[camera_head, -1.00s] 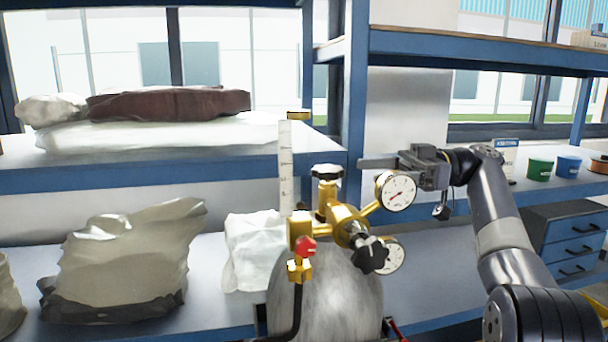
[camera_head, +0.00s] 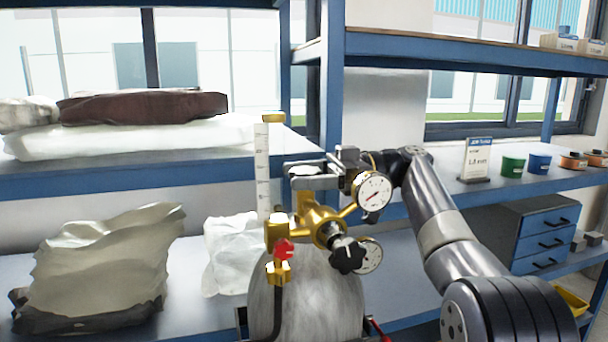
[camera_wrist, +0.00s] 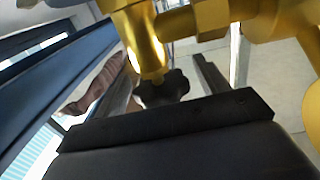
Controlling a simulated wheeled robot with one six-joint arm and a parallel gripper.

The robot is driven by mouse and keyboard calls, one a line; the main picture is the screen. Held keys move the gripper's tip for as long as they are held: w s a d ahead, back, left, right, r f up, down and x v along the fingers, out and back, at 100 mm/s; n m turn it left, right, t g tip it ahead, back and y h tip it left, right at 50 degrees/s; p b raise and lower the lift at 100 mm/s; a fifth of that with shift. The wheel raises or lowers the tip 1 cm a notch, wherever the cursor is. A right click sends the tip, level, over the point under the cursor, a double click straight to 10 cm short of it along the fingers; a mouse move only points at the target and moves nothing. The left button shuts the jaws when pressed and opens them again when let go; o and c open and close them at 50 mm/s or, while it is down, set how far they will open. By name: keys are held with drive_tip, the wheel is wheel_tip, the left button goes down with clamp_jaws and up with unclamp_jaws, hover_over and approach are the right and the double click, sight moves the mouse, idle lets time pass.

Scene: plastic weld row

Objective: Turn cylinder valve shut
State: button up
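The cylinder (camera_head: 305,300) stands upright with a brass valve and regulator (camera_head: 318,222) on top. Its black valve knob shows in the wrist view (camera_wrist: 162,90), at the end of a brass stem. In the head view my gripper (camera_head: 300,174) is level with the top of the brass stem and hides the knob. In the wrist view my gripper (camera_wrist: 165,82) is open, with one finger on either side of the knob. A gap shows by the right finger; contact on the left is unclear. A second black knob (camera_head: 348,255) faces forward on the regulator.
Two gauges, the upper one (camera_head: 371,191) close by my gripper, stick out to the right. A red knob (camera_head: 284,249) and black hose are at the front left. Blue shelving (camera_head: 334,110) stands behind. Bags (camera_head: 95,270) lie on the left shelf.

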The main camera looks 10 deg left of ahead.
sight(304, 169)
drive_tip(key=c, duration=0.9)
drive_tip(key=t+b, duration=0.1)
drive_tip(key=m+t+b, duration=0.1)
drive_tip(key=b, duration=0.1)
drive_tip(key=shift+s+f+y, duration=0.1)
drive_tip(key=shift+f+y, duration=0.15)
drive_tip(key=shift+y, duration=0.15)
drive_tip(key=m+t+b, duration=0.2)
drive_tip(key=t+b, duration=0.1)
drive_tip(key=b, duration=0.1)
drive_tip(key=shift+m+t+y, duration=0.3)
drive_tip(key=shift+r+m+t+b, duration=0.2)
drive_tip(key=shift+m+t+b, duration=0.3)
drive_tip(key=shift+t, duration=0.3)
drive_tip(key=o, duration=1)
drive_tip(key=shift+r, duration=0.15)
wheel_tip(304, 169, up, 10)
drive_tip(key=p, duration=0.3)
drive_tip(key=shift+p, duration=0.3)
